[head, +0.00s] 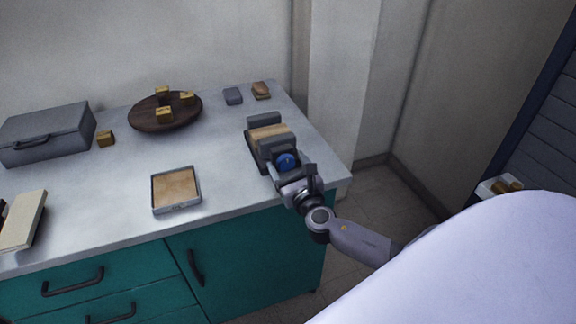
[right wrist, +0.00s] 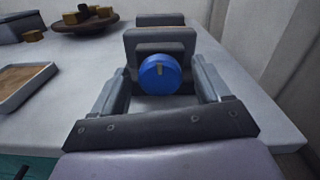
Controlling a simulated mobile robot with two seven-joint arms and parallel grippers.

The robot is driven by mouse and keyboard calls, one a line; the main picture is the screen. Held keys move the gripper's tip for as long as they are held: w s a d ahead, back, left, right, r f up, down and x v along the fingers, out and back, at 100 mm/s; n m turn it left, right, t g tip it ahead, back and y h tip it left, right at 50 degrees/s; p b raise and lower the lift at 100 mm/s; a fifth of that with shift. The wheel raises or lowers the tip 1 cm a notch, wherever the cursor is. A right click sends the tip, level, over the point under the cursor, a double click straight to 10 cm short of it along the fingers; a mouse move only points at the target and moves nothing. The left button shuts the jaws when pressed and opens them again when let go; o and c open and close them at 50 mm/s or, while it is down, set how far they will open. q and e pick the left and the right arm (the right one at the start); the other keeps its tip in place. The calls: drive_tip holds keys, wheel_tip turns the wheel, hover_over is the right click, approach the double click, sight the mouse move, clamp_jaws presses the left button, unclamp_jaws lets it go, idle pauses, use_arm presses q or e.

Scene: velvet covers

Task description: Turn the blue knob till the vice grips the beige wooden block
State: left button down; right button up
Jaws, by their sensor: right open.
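The grey vice (head: 252,150) stands near the right end of the counter. The beige wooden block (head: 270,132) lies between its two jaws; I cannot tell whether both jaws touch it. The blue knob (head: 287,161) is on the vice's near side. In the right wrist view the blue knob (right wrist: 160,74) faces me, with a small pale mark at its top. My right gripper (head: 290,172) is open, with one finger on each side of the knob and visible gaps between. My left gripper is not in view.
A shallow tray (head: 201,190) with a tan inside lies left of the vice. A round wooden board (head: 140,118) holds several small yellowish blocks. A grey case (head: 48,140) stands at far left. A grey piece (head: 233,96) and a brown one (head: 261,90) lie behind the vice.

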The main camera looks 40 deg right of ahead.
drive_tip(key=c, duration=1)
drive_tip(key=shift+c, duration=0.2)
drive_tip(key=shift+m, duration=0.4)
